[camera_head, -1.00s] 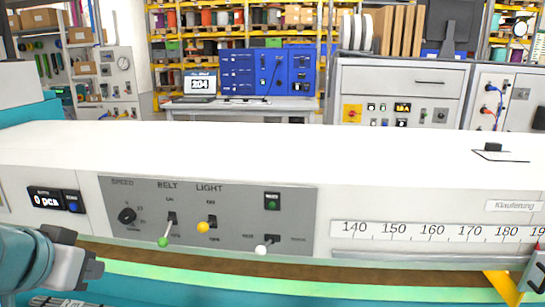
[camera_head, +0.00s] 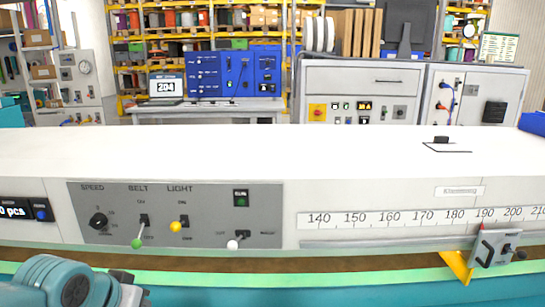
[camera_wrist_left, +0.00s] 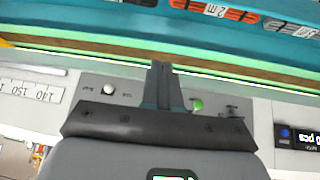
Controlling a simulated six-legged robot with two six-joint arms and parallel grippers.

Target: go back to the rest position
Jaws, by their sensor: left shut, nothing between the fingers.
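My left gripper (camera_head: 140,292) shows at the lower left of the head view, low in front of the machine's front face. In the left wrist view its fingers (camera_wrist_left: 161,85) are together with nothing between them. The grey control panel (camera_head: 205,228) is behind and above the gripper, and a gap seems to lie between them. It carries a black speed knob (camera_head: 98,221), a green-tipped belt lever (camera_head: 137,244), a yellow-tipped light lever (camera_head: 176,227) and a white-tipped lever (camera_head: 233,244). My right gripper is in neither current view.
The long white bench top (camera_head: 250,150) is mostly clear. A ruler (camera_head: 390,219) runs along its front, with a metal stop (camera_head: 495,248) at the right. A laptop (camera_head: 165,89) and blue cabinet (camera_head: 222,75) stand behind.

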